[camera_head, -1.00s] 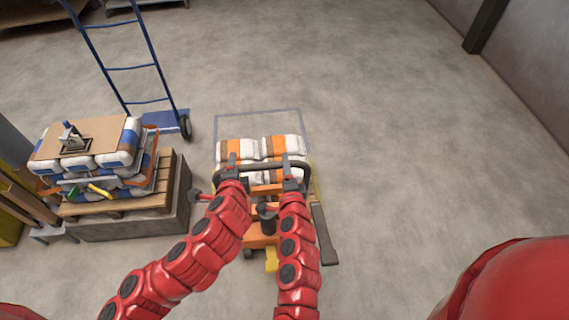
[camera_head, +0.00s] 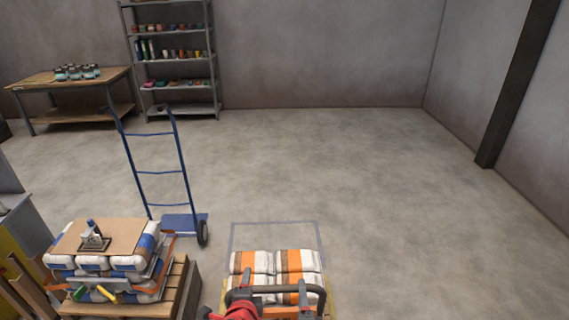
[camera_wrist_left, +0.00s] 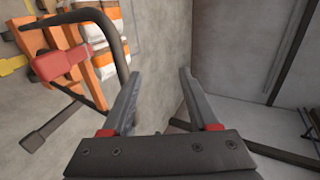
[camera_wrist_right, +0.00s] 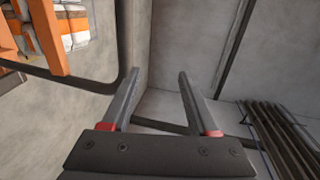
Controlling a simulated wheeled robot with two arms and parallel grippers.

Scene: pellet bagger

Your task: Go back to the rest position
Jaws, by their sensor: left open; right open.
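My right gripper (camera_head: 304,290) is at the right part of the dark handle bar (camera_head: 272,289) of an orange cart, at the bottom of the head view. My left gripper (camera_head: 246,282) is at the bar's left part. Both grippers are open. In the left wrist view the gap between the fingers (camera_wrist_left: 158,85) is empty and the bar (camera_wrist_left: 118,42) curves past on the left. In the right wrist view the gap (camera_wrist_right: 156,85) is also empty, with the bar (camera_wrist_right: 70,82) to its left. The cart carries white and orange bags (camera_head: 276,262). Most of both arms is out of view.
A pallet (camera_head: 178,290) with blue and white bags (camera_head: 132,262) stands at lower left. A blue hand truck (camera_head: 165,172) stands behind it. A table (camera_head: 35,84) and shelf (camera_head: 172,58) are at the back. The floor to the right is clear.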

